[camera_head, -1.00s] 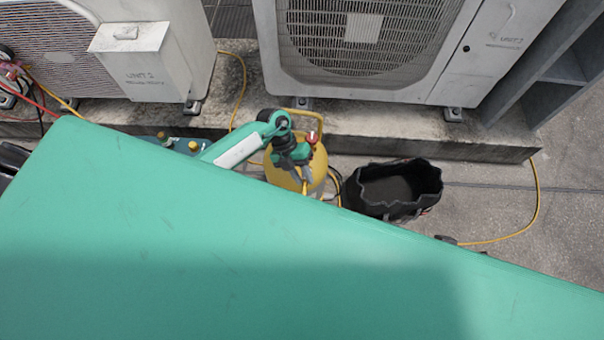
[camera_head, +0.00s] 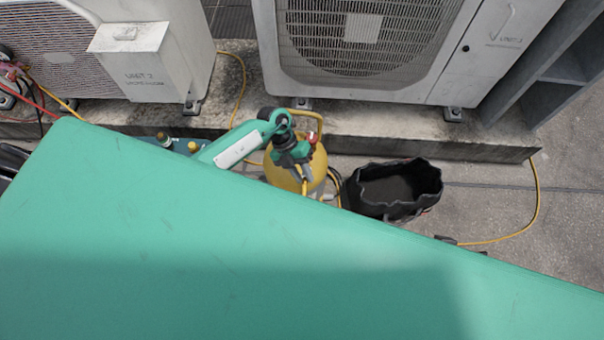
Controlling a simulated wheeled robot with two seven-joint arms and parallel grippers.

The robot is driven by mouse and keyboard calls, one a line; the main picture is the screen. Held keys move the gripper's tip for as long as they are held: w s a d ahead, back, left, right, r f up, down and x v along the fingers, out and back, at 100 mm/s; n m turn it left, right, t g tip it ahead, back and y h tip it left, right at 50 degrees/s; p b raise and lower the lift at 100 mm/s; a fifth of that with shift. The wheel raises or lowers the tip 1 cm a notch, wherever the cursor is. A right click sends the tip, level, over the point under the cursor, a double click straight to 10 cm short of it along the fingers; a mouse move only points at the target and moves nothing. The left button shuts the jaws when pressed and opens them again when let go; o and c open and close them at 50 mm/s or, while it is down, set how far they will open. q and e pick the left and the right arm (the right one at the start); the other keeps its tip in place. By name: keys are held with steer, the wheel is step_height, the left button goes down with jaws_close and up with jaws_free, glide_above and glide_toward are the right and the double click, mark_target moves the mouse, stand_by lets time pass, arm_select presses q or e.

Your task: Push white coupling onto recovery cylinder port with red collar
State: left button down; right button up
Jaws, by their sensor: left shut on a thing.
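The yellow recovery cylinder (camera_head: 283,176) stands on the ground in front of the concrete ledge. A red part (camera_head: 313,138) shows at its top right, by the ports; I cannot tell if it is the collar itself. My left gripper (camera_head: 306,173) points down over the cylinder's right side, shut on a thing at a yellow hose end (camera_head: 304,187). This fits the white coupling, but the fingers hide it and its colour does not show. I cannot tell whether it touches a port. My right gripper is out of view.
A black tool bag (camera_head: 395,190) stands open to the right of the cylinder. Condenser units (camera_head: 365,50) stand on the ledge (camera_head: 420,132) behind. A yellow hose (camera_head: 537,205) lies on the right. My green body covers the foreground.

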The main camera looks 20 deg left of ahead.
arm_select(q)
steer(key=shift+w+a+b, duration=0.2)
steer(key=shift+w+b, duration=0.1)
steer(key=shift+w, duration=0.75)
stand_by(1.2)
steer(key=c, duration=1.1)
jaws_free()
steer(key=shift+o, duration=0.2)
steer(key=shift+s+d+r+p, duration=0.1)
steer(key=shift+s+p, duration=0.35)
steer(key=shift+s, duration=0.15)
steer(key=shift+s+d+r+p, duration=0.1)
steer(key=shift+s+p, duration=0.3)
steer(key=shift+s, duration=0.15)
steer(key=s+p, duration=0.1)
steer(key=s, duration=0.1)
steer(key=s+d+p, duration=0.1)
steer(key=s+p, duration=0.1)
steer(key=s, duration=0.1)
steer(key=shift+s+f, duration=0.1)
steer(key=shift+f, duration=0.1)
steer(key=shift+d, duration=0.1)
